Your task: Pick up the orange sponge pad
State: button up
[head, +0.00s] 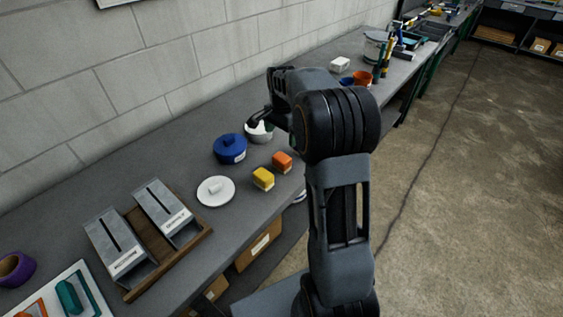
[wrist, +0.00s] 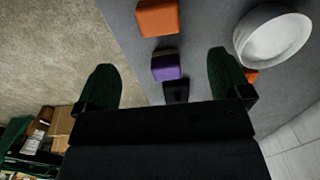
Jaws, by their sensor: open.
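The orange sponge pad (head: 282,160) is a small block on the grey bench, just behind a yellow block (head: 263,177) in the head view. An orange block, apparently the same pad, shows at the top edge of the wrist view (wrist: 158,17), partly cut off. My gripper (wrist: 161,59) is open with two dark green fingers spread wide. It holds nothing, and the orange block lies beyond the fingertips. A purple block (wrist: 168,67) with a brownish top shows between the fingers. In the head view my arm hides most of the gripper.
A white round dish (head: 216,191) is nearer. An orange item (wrist: 251,76) is partly hidden behind one finger. The block wall borders the bench.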

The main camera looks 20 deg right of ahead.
aim_at(282, 157)
notch_tip(282, 157, down, 8)
jog(key=shift+w+r, duration=0.1)
jog(key=shift+r, duration=0.05)
jog(key=shift+f+p, duration=0.9)
jog(key=shift+f, duration=1.9)
jog(key=shift+s, duration=0.2)
jog(key=shift+c, duration=0.3)
jog(key=c, duration=1)
jog(key=shift+o, duration=0.2)
jog(key=shift+r, duration=0.1)
jog(key=shift+w+r, duration=0.1)
jog(key=shift+r, duration=0.5)
jog(key=s+d+r+b, duration=0.3)
jog(key=s+d+r, duration=0.5)
jog(key=s+r, duration=0.3)
jog(key=shift+s+r, duration=0.3)
